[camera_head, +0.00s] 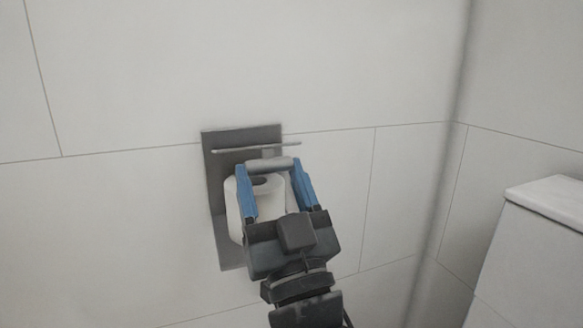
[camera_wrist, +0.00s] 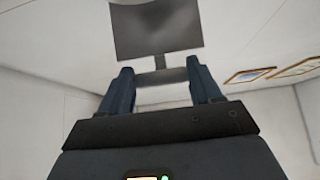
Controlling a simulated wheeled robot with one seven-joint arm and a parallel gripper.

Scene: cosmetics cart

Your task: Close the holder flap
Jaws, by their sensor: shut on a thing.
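The paper holder has a dark grey back plate (camera_head: 213,165) on the tiled wall. Its flap (camera_head: 256,148) shows as a thin, light, nearly level edge near the top, standing raised above the roll. In the wrist view a dark grey plate (camera_wrist: 155,32), seemingly the flap, is above and beyond my fingers. A white paper roll (camera_head: 234,208) sits in the holder, partly hidden by my gripper. My gripper (camera_head: 272,170) has its blue fingers spread to either side of a grey cylindrical bar (camera_head: 270,164) and is shut on it. The bar also shows between the fingertips in the wrist view (camera_wrist: 160,77).
The white tiled wall (camera_head: 110,90) is bare around the holder. A white cistern-like block (camera_head: 545,225) stands at the right, beyond the room corner. Framed pictures (camera_wrist: 250,75) show at the right of the wrist view.

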